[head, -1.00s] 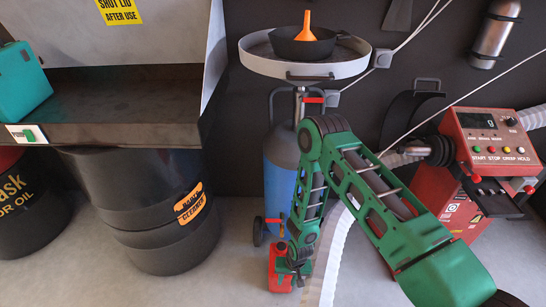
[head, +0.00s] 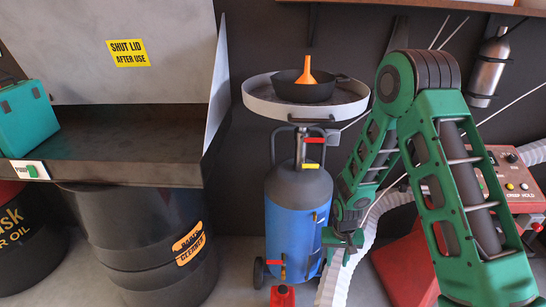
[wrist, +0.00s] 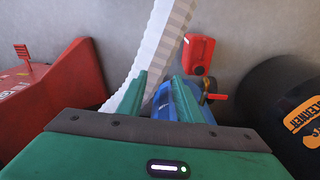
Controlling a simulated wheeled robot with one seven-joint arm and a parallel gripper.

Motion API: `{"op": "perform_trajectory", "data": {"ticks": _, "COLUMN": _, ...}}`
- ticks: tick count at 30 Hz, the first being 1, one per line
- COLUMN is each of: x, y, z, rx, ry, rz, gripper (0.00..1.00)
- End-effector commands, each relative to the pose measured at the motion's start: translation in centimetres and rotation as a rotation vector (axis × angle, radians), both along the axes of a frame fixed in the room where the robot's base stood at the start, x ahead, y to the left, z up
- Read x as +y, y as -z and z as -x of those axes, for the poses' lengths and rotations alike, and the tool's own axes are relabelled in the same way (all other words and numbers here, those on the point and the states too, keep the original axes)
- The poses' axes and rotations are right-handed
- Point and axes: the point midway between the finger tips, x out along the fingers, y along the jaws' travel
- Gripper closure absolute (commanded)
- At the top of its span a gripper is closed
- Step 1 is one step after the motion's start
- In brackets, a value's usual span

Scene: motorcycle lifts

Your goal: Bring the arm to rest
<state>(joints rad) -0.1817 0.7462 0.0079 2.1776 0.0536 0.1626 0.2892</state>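My arm is folded, green with dark joints, on the right side of the head view. My gripper (head: 342,243) hangs in front of the blue tank's right edge, small and partly unclear there. In the wrist view my gripper (wrist: 160,80) shows two green fingers spread apart with nothing gripped between them. The blue tank (head: 288,222) also shows beyond the fingers in the wrist view (wrist: 184,100). A red can (head: 283,297) stands on the floor below and left of my gripper, apart from it; it also shows in the wrist view (wrist: 197,56).
A white ribbed hose (head: 335,283) runs close to my gripper. A round tray (head: 262,103) with a black pan (head: 300,91) and orange funnel (head: 307,70) tops the tank. A black drum (head: 150,270) stands left. A red control machine (head: 525,190) is behind my arm.

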Motion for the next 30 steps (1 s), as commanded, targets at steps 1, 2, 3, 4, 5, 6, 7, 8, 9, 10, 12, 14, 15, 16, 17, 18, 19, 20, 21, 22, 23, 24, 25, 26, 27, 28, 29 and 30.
{"op": "perform_trajectory", "data": {"ticks": 1, "x": -1.4, "y": -2.2, "z": -0.1, "rx": -0.008, "ry": 0.015, "rz": 0.008, "gripper": 0.68}}
{"op": "perform_trajectory", "data": {"ticks": 2, "x": -2.1, "y": -3.4, "z": 0.0, "rx": -0.006, "ry": 0.021, "rz": 0.014, "gripper": 0.68}}
{"op": "perform_trajectory", "data": {"ticks": 3, "x": -3.2, "y": -4.9, "z": 0.2, "rx": -0.007, "ry": 0.033, "rz": 0.021, "gripper": 0.68}}
{"op": "perform_trajectory", "data": {"ticks": 4, "x": -3.9, "y": -6.1, "z": 0.4, "rx": -0.006, "ry": 0.041, "rz": 0.027, "gripper": 0.68}}
{"op": "perform_trajectory", "data": {"ticks": 5, "x": -4.7, "y": -7.2, "z": 0.6, "rx": -0.005, "ry": 0.049, "rz": 0.032, "gripper": 0.68}}
{"op": "perform_trajectory", "data": {"ticks": 6, "x": -5.8, "y": -8.7, "z": 1.0, "rx": -0.005, "ry": 0.062, "rz": 0.039, "gripper": 0.68}}
{"op": "perform_trajectory", "data": {"ticks": 7, "x": -6.5, "y": -9.7, "z": 1.3, "rx": -0.004, "ry": 0.070, "rz": 0.043, "gripper": 0.68}}
{"op": "perform_trajectory", "data": {"ticks": 8, "x": -7.2, "y": -10.8, "z": 1.7, "rx": -0.002, "ry": 0.079, "rz": 0.046, "gripper": 0.68}}
{"op": "perform_trajectory", "data": {"ticks": 9, "x": -8.1, "y": -12.2, "z": 2.2, "rx": -0.001, "ry": 0.093, "rz": 0.052, "gripper": 0.68}}
{"op": "perform_trajectory", "data": {"ticks": 10, "x": -8.9, "y": -13.2, "z": 2.7, "rx": -0.001, "ry": 0.102, "rz": 0.055, "gripper": 0.68}}
{"op": "perform_trajectory", "data": {"ticks": 12, "x": -10.4, "y": -15.6, "z": 3.9, "rx": 0.003, "ry": 0.124, "rz": 0.061, "gripper": 0.68}}
{"op": "perform_trajectory", "data": {"ticks": 14, "x": -11.6, "y": -17.5, "z": 5.1, "rx": 0.005, "ry": 0.146, "rz": 0.064, "gripper": 0.68}}
{"op": "perform_trajectory", "data": {"ticks": 15, "x": -12.4, "y": -18.7, "z": 5.9, "rx": 0.008, "ry": 0.158, "rz": 0.066, "gripper": 0.68}}
{"op": "perform_trajectory", "data": {"ticks": 16, "x": -13.1, "y": -19.7, "z": 6.5, "rx": 0.008, "ry": 0.170, "rz": 0.068, "gripper": 0.68}}
{"op": "perform_trajectory", "data": {"ticks": 17, "x": -13.6, "y": -20.5, "z": 7.2, "rx": 0.010, "ry": 0.181, "rz": 0.068, "gripper": 0.68}}
{"op": "perform_trajectory", "data": {"ticks": 18, "x": -14.3, "y": -21.6, "z": 8.2, "rx": 0.013, "ry": 0.195, "rz": 0.069, "gripper": 0.68}}
{"op": "perform_trajectory", "data": {"ticks": 19, "x": -14.8, "y": -22.5, "z": 8.9, "rx": 0.013, "ry": 0.205, "rz": 0.068, "gripper": 0.68}}
{"op": "perform_trajectory", "data": {"ticks": 20, "x": -15.3, "y": -23.3, "z": 9.7, "rx": 0.015, "ry": 0.216, "rz": 0.067, "gripper": 0.68}}
{"op": "perform_trajectory", "data": {"ticks": 21, "x": -15.9, "y": -24.3, "z": 10.8, "rx": 0.018, "ry": 0.230, "rz": 0.065, "gripper": 0.68}}
{"op": "perform_trajectory", "data": {"ticks": 22, "x": -16.3, "y": -25.0, "z": 11.6, "rx": 0.020, "ry": 0.241, "rz": 0.064, "gripper": 0.68}}
{"op": "perform_trajectory", "data": {"ticks": 23, "x": -16.7, "y": -25.7, "z": 12.5, "rx": 0.020, "ry": 0.252, "rz": 0.062, "gripper": 0.68}}
{"op": "perform_trajectory", "data": {"ticks": 24, "x": -17.1, "y": -26.6, "z": 13.6, "rx": 0.024, "ry": 0.265, "rz": 0.058, "gripper": 0.68}}
{"op": "perform_trajectory", "data": {"ticks": 25, "x": -17.5, "y": -27.3, "z": 14.5, "rx": 0.026, "ry": 0.276, "rz": 0.055, "gripper": 0.68}}
{"op": "perform_trajectory", "data": {"ticks": 26, "x": -17.8, "y": -27.9, "z": 15.4, "rx": 0.026, "ry": 0.288, "rz": 0.052, "gripper": 0.68}}
{"op": "perform_trajectory", "data": {"ticks": 27, "x": -18.2, "y": -28.7, "z": 16.6, "rx": 0.028, "ry": 0.302, "rz": 0.047, "gripper": 0.68}}
{"op": "perform_trajectory", "data": {"ticks": 28, "x": -18.4, "y": -29.3, "z": 17.6, "rx": 0.030, "ry": 0.313, "rz": 0.043, "gripper": 0.68}}
{"op": "perform_trajectory", "data": {"ticks": 29, "x": -18.6, "y": -29.8, "z": 18.5, "rx": 0.032, "ry": 0.324, "rz": 0.039, "gripper": 0.68}}
{"op": "perform_trajectory", "data": {"ticks": 30, "x": -18.9, "y": -30.5, "z": 19.7, "rx": 0.032, "ry": 0.337, "rz": 0.032, "gripper": 0.68}}
